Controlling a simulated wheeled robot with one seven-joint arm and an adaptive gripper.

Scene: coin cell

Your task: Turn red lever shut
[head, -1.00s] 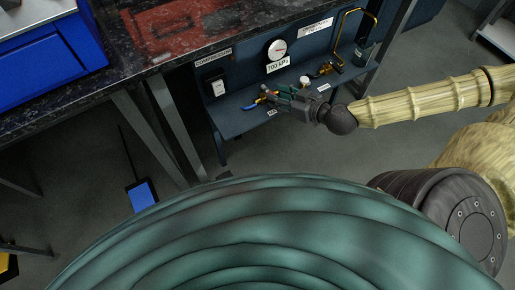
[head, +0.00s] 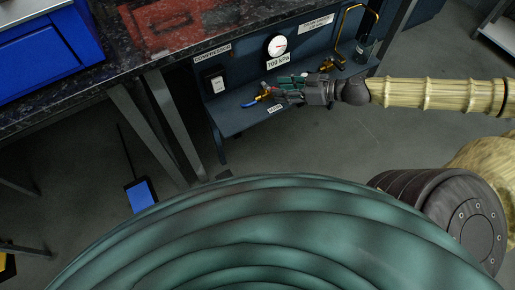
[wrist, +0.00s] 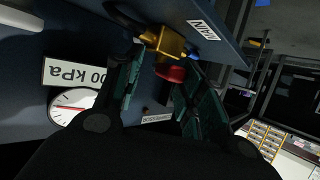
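A brass valve (wrist: 165,42) sits at the label "MAIN" on the dark blue panel's shelf. A short red part (wrist: 170,73), likely the red lever, shows against the brass body in the wrist view. My gripper (wrist: 164,68) has its two green-padded fingers apart on either side of this red part. A gap shows between the left finger and it; whether the right finger touches it I cannot tell. In the head view my gripper (head: 276,88) reaches in from the right at the valve, and its fingers hide most of the red part. A blue lever (head: 249,104) sticks out to the left.
A pressure gauge (head: 277,46) labelled "700 kPa" and a white switch (head: 215,84) labelled "COMPRESSOR" are on the panel behind. Another brass fitting (head: 331,63) stands right of my gripper. The dark worktop (head: 90,80) is at upper left.

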